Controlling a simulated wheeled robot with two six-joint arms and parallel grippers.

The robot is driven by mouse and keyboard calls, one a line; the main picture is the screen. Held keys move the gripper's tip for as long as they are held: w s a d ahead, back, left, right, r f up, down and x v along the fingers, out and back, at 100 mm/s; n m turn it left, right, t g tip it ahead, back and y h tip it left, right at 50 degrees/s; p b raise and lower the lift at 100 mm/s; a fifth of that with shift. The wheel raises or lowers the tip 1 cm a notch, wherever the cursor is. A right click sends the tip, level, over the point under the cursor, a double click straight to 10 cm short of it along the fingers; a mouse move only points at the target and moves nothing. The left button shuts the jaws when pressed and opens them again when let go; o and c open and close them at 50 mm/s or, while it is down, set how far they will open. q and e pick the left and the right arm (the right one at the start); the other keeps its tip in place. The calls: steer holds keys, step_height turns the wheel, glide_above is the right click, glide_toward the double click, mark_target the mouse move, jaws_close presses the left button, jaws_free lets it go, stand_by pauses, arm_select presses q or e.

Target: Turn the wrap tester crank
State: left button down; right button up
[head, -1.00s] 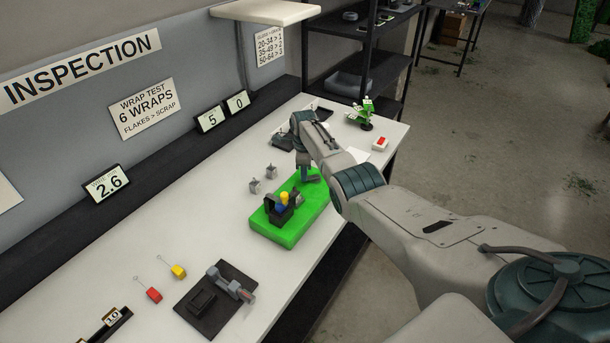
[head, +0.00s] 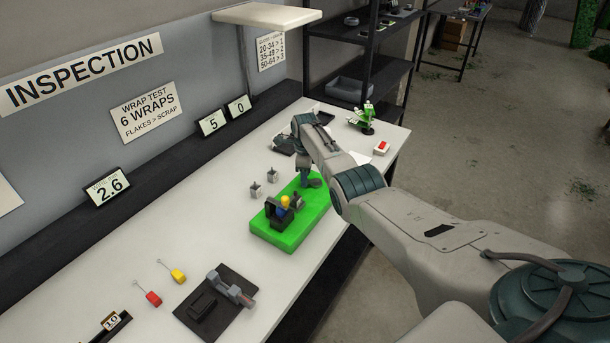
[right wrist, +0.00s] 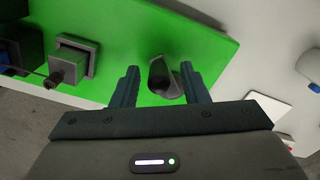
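The wrap tester's bright green base (head: 283,235) lies on the white bench. A dark block with blue and yellow parts (head: 284,205) stands on it. In the right wrist view a grey square block with a dark round stub (right wrist: 75,60) stands on the green base (right wrist: 200,50). My right gripper (head: 306,183) is low over the far end of the base. In the wrist view its two fingers (right wrist: 161,86) are apart, with a dark grey crank-like piece (right wrist: 160,78) between their tips. A gap shows on each side of it. My left gripper is not in view.
Two small grey pieces (head: 264,184) stand left of the green base. Red (head: 153,299) and yellow (head: 178,276) tags and a black fixture plate (head: 216,303) lie nearer. A green figure (head: 362,117) and a red-topped box (head: 381,148) stand at the far end.

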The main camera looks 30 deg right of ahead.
step_height(320, 180, up, 11)
steer(key=shift+f+b, duration=0.1)
steer(key=shift+b, duration=1.1)
steer(key=shift+s, duration=0.1)
